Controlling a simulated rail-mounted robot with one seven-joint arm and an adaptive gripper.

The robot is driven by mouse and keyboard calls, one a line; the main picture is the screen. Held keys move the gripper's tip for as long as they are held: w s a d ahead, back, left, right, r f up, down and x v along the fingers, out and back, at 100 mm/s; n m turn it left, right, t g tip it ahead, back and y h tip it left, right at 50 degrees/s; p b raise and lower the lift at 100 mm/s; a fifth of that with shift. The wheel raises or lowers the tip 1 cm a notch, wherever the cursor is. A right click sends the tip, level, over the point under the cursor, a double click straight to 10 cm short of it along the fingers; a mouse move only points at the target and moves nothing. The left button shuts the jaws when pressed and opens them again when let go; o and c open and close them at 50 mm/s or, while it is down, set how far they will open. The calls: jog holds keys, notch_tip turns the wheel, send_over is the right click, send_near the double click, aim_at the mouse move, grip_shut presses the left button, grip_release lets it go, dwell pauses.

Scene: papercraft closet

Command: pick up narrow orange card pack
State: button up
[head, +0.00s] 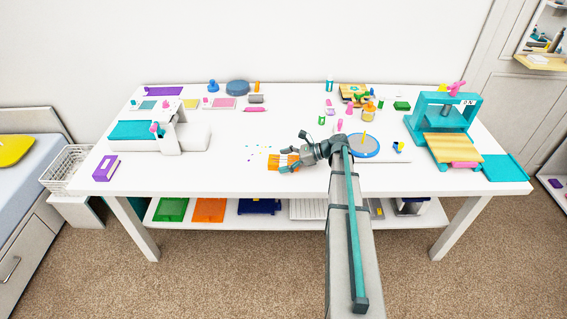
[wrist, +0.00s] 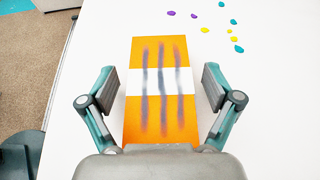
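The narrow orange card pack (wrist: 161,52) lies on the white table in the wrist view, with a white band across it and dark blurry stripes along it. My gripper (wrist: 160,88) is open, with one finger on each side of the pack and a gap showing on both sides. In the head view the pack (head: 274,161) lies near the front edge of the table, and my gripper (head: 288,160) is over it from the right. The gripper partly covers the pack there. I cannot tell the exact height of the fingers above the table.
The white table (head: 225,175) is clear around the pack, apart from small coloured bits (wrist: 221,25) just beyond it. A white-and-teal machine (head: 185,136) stands left, and a teal press (head: 415,124) stands right.

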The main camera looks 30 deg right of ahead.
jog(key=c, duration=1.2)
jog(key=shift+o, duration=0.2)
jog(key=shift+r, duration=0.2)
